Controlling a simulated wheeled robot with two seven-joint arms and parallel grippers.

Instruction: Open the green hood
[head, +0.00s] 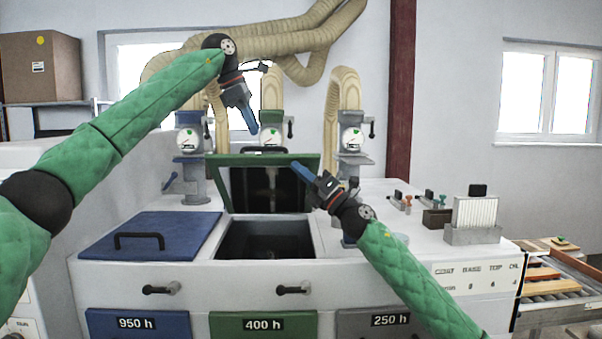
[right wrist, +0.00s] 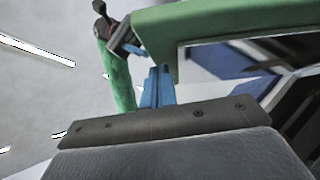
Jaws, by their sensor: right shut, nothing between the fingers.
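The green hood (head: 223,160) stands raised, tilted up at the back of a dark square opening (head: 266,240). Its dark handle (head: 264,150) shows at its top edge. My right gripper (head: 296,167) is shut and empty, its blue fingertips by the hood's upper right edge; I cannot tell if they touch it. In the right wrist view the blue fingers (right wrist: 157,88) are together beside the green hood frame (right wrist: 220,20). My left gripper (head: 253,130) hangs above the hood's top edge, pointing down, apart from it; its finger gap is not clear.
A closed blue hood (head: 180,232) with a dark handle lies left of the opening. Gauge columns (head: 352,140) with beige hoses stand behind. Small stamps and a white rack (head: 474,218) stand on the right worktop. A roller conveyor (head: 560,305) is at far right.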

